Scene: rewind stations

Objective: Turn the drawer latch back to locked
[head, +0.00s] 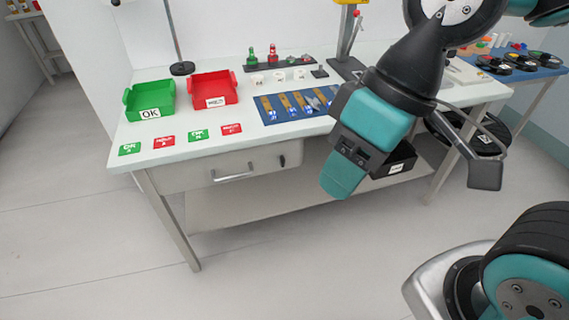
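The drawer (200,177) sits under the white workbench top, and its front looks closed. A silver bar handle (233,176) is on its front. The small dark latch (283,160) is near the right end of the drawer front. It looks roughly upright, but it is too small to read its exact turn. My gripper (344,178) hangs in front of the bench, to the right of the latch and apart from it in the picture. Its fingers are seen from an angle that hides any gap between them. I see nothing held in it.
A green OK tray (150,114), a red tray (214,101), several label cards and a blue mat (266,114) lie on the bench. A black bin (398,163) is behind my gripper. The floor before the drawer is clear.

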